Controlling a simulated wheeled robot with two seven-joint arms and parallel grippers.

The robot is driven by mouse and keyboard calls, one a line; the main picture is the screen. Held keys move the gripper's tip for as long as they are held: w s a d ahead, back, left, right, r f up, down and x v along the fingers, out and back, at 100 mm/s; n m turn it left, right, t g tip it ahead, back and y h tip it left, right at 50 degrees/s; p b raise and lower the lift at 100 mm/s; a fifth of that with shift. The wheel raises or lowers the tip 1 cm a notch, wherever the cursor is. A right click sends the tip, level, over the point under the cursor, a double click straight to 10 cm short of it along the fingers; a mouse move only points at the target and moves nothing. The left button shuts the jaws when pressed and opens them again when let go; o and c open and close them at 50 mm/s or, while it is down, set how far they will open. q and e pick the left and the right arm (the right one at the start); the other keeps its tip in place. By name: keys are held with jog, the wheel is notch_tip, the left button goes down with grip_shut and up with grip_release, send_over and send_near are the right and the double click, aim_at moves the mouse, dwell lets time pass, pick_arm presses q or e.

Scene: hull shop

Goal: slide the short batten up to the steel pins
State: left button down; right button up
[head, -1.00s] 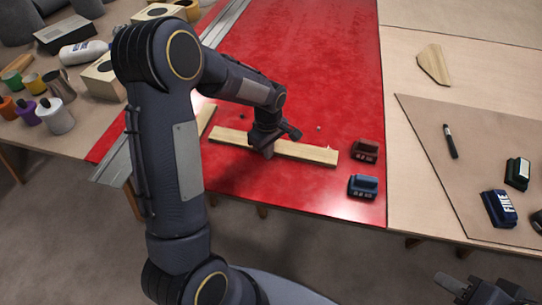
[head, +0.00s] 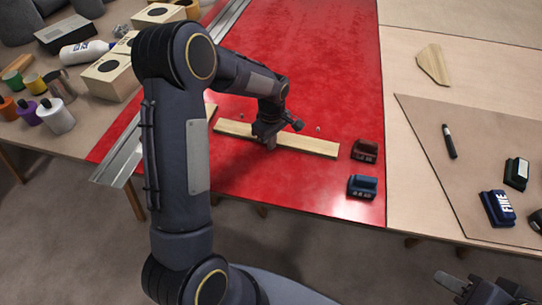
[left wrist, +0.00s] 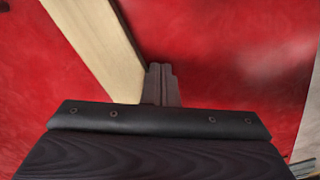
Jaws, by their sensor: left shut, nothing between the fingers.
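A pale wooden batten (head: 308,145) lies flat on the red tabletop, slightly slanted in the head view. Two small steel pins, a left one (head: 240,115) and a right one (head: 318,129), stand just beyond its far edge, with a narrow red gap showing. My left gripper (head: 270,144) is shut and empty, pointing down at the batten's near edge around its middle. In the left wrist view the shut fingers (left wrist: 162,84) are right beside the batten (left wrist: 98,42), seemingly touching its edge. My right gripper (head: 480,291) is at the bottom right, its opening unclear.
A dark red block (head: 365,151) and a blue block (head: 362,187) sit right of the batten. Another wooden piece (head: 210,111) is mostly hidden behind my left arm. A metal rail (head: 120,160) runs along the red area's left side. The red surface beyond the pins is clear.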

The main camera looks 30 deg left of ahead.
pick_arm(q)
jog(key=shift+w+a+p, duration=0.2)
jog(key=shift+w+a, duration=0.05)
jog(key=shift+w, duration=0.65)
jog(key=shift+w+a+p, duration=0.15)
jog(key=shift+w+a, duration=0.05)
jog(key=shift+w, duration=0.7)
jog(key=shift+s+d+r, duration=0.2)
jog(key=shift+s+r, duration=0.1)
jog(key=shift+s, duration=0.45)
jog(key=shift+s+d+r, duration=0.15)
jog(key=shift+s+r, duration=0.1)
jog(key=shift+s, duration=0.45)
notch_tip(320, 180, up, 8)
jog(key=p, duration=0.5)
jog(key=shift+p, duration=0.35)
